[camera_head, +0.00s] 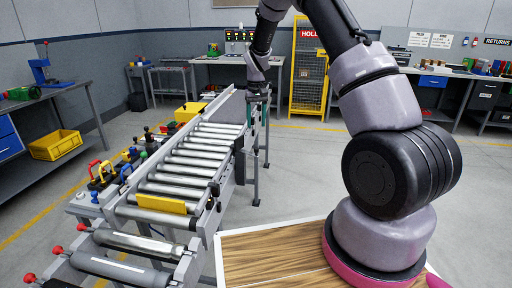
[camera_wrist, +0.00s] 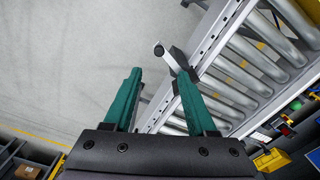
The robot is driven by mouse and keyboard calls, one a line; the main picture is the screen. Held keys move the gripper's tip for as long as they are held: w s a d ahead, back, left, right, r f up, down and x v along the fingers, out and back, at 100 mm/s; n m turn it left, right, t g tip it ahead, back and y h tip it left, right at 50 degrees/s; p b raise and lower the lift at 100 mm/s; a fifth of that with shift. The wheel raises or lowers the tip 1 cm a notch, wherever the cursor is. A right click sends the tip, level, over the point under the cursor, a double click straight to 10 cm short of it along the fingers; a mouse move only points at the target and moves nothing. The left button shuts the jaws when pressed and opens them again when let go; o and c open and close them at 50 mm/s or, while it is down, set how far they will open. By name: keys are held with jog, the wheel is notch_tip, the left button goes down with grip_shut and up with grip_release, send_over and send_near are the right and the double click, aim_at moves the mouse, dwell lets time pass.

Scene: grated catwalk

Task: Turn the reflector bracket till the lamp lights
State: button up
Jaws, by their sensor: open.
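A small bracket (camera_wrist: 170,58) shows in the wrist view beside the roller conveyor's side rail. It has a light grey arm with a dark round end and a dark block at the rail; I take it to be the reflector bracket. My gripper (camera_wrist: 160,76) is open, its two green fingers spread. The bracket appears between and just beyond the fingertips, and I cannot tell whether either touches it. In the head view my gripper (camera_head: 258,110) hangs by the conveyor's far right side, too small to make out its grip. I cannot pick out the lamp or whether it is lit.
The roller conveyor (camera_head: 190,160) runs away from me, with a yellow block (camera_head: 161,204) on its near rollers. Colored handles and clamps (camera_head: 103,172) line its left side. A wooden-topped surface (camera_head: 270,258) is in front. Open floor (camera_head: 310,165) lies right of the conveyor.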

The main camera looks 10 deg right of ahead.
notch_tip(320, 180, down, 12)
jog(key=shift+w+r, duration=0.1)
jog(key=shift+r, duration=0.05)
dwell(0.3)
grip_shut()
dwell(1.4)
